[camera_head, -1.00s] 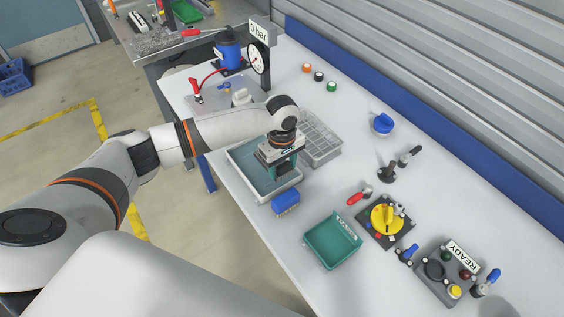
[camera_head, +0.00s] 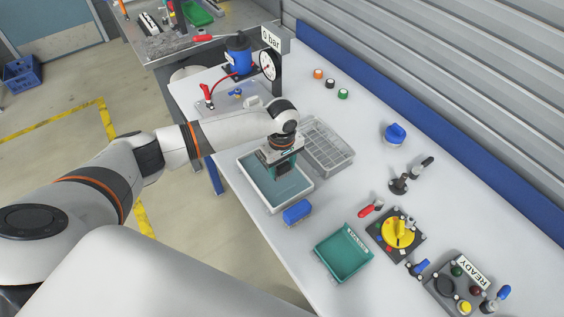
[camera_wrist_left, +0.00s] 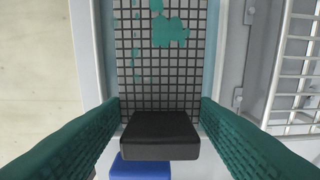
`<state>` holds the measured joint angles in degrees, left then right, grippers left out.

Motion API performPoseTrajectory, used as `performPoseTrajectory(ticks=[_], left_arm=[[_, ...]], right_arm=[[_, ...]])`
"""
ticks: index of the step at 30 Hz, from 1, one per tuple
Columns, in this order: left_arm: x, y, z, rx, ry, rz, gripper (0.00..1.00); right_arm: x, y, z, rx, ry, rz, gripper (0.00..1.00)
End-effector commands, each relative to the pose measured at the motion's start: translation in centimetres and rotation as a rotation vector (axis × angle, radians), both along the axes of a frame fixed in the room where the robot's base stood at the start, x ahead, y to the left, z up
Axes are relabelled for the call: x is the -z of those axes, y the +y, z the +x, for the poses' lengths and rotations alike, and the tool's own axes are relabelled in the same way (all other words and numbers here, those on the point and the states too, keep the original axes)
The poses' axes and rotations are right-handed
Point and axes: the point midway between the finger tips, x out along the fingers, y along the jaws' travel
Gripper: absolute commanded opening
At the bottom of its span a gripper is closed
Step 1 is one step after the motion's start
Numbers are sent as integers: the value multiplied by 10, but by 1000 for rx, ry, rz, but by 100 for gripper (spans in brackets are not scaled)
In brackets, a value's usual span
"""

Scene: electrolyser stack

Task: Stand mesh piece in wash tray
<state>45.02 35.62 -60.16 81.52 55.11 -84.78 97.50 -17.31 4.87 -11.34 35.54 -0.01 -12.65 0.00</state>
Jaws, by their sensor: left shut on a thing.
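The wash tray (camera_head: 300,200) is pale with a teal-grey inside and lies on the white bench in the head view. My left gripper (camera_head: 282,168) is over its upper right part. In the left wrist view, its teal fingers (camera_wrist_left: 160,122) are shut on the mesh piece (camera_wrist_left: 140,75), a dark grid with teal patches, with a black block (camera_wrist_left: 158,135) at its near end. The mesh runs away from the fingers. In the head view the gripper hides most of it, and I cannot tell whether it touches the tray floor. My right gripper is not in view.
A wire basket (camera_head: 345,165) stands close along the tray's right side. A blue block (camera_head: 297,212) lies at the tray's near edge. A teal tray (camera_head: 343,255), a yellow knob panel (camera_head: 398,232) and a red-handled tool (camera_head: 370,207) are nearer.

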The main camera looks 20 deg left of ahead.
Motion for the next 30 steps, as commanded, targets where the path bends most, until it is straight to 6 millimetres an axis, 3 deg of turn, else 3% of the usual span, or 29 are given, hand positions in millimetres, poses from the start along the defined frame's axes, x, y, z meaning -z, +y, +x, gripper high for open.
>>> performPoseTrajectory(ticks=[3,12,30], left_arm=[[18,-1,-1,1,2,-1,30],[41,-1,-1,0,2,0,30],[47,0,0,1,0,0,30]], right_arm=[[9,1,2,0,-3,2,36],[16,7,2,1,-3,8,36],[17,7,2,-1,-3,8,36]])
